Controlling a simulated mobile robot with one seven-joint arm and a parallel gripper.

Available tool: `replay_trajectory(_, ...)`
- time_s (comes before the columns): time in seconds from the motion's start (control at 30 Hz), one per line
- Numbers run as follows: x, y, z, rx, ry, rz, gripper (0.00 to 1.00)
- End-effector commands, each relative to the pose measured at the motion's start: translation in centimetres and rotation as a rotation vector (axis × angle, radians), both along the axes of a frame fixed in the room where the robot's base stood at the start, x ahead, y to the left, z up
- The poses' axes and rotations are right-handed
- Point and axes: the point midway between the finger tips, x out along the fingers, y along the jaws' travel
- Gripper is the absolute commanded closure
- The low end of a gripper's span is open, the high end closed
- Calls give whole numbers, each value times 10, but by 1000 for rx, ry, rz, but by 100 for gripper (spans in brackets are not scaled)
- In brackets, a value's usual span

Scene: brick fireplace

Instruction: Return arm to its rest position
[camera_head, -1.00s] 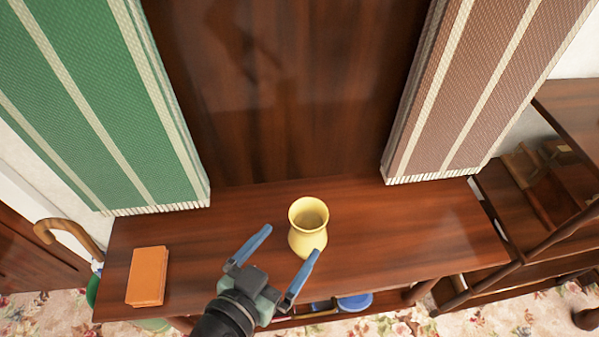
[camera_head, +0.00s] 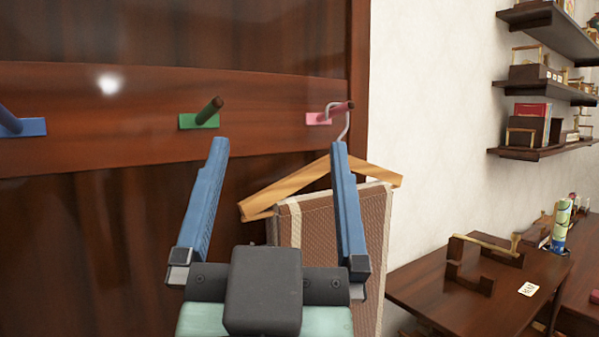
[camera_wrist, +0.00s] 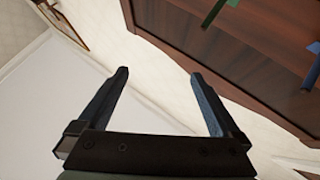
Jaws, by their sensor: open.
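My gripper (camera_head: 277,148) is open, with its two blue fingers spread wide and pointing up in the head view. Nothing is between the fingers. In the wrist view the gripper (camera_wrist: 157,75) is also open and empty, with a white wall behind it. In the head view it appears in front of a dark wooden rack with coloured pegs.
A green-based peg (camera_head: 205,115), a blue-based peg (camera_head: 18,126) and a pink-based peg (camera_head: 325,114) stick out of the rack. A wooden hanger (camera_head: 290,187) hangs on the pink one with a brown striped cloth (camera_head: 318,222). Shelves and a wooden table (camera_head: 450,300) stand right.

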Motion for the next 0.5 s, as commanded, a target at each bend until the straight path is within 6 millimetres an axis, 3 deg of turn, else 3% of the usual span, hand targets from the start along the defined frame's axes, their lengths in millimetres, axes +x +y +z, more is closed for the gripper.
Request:
replay_trajectory(0.03,-14,-8,23,-13,-65,-12,0)
replay_trajectory(0.13,-30,-15,46,-34,-136,-25,0)
replay_trajectory(0.5,-36,-16,54,-43,-160,-29,0)
